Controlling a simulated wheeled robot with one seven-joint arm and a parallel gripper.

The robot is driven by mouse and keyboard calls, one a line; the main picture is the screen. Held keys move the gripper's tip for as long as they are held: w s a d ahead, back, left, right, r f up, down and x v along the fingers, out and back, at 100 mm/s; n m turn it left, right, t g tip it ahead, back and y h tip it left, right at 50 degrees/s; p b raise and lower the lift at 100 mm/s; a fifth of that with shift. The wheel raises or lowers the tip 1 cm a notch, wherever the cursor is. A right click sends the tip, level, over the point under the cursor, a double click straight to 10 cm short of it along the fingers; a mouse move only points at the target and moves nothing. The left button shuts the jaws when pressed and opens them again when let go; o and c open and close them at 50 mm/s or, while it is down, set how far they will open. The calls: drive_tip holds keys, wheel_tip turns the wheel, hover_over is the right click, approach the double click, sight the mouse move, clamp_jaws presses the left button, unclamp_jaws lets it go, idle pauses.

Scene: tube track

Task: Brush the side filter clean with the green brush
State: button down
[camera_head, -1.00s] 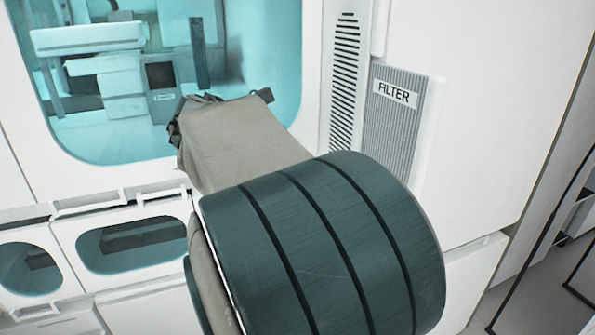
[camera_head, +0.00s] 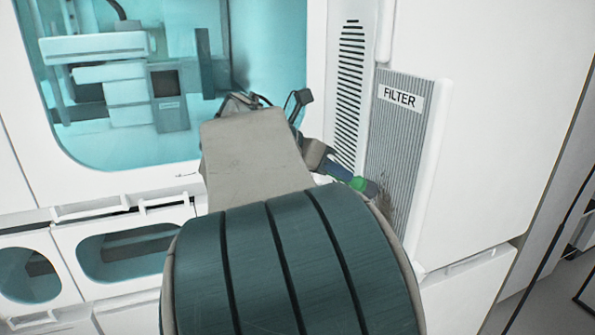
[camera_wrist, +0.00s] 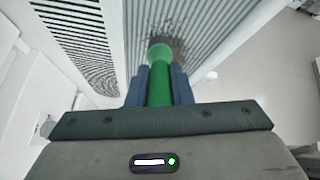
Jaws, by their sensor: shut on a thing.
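The side filter (camera_head: 404,135) is a grey ribbed panel with a "FILTER" label, on the side of the white machine. Dark specks of dirt lie on its lower part, and they also show on the ribs in the wrist view. My gripper (camera_head: 336,170) is shut on the green brush (camera_head: 358,183), just left of the filter's lower part. In the wrist view, the blue fingers of my gripper (camera_wrist: 160,78) clasp the brush's green handle (camera_wrist: 159,88). The brush's bristle end points at the dirty patch. I cannot tell whether the bristles touch the ribs.
A slotted vent (camera_head: 348,95) stands left of the filter. A large teal window (camera_head: 110,140) and lower drawers with handles (camera_head: 128,250) are farther left. A plain white panel (camera_head: 490,120) is to the right. Open floor (camera_head: 545,290) shows at the lower right.

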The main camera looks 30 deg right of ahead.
drive_tip(key=shift+s+d, duration=0.1)
drive_tip(key=shift+d, duration=0.45)
idle(0.4)
drive_tip(key=shift+p, duration=0.3)
drive_tip(key=shift+r+p, duration=0.7)
drive_tip(key=shift+p, duration=0.15)
drive_tip(key=shift+r+p, duration=0.6)
drive_tip(key=shift+p, duration=0.25)
drive_tip(key=shift+f, duration=0.2)
drive_tip(key=shift+f+b, duration=0.85)
drive_tip(key=shift+f, duration=0.9)
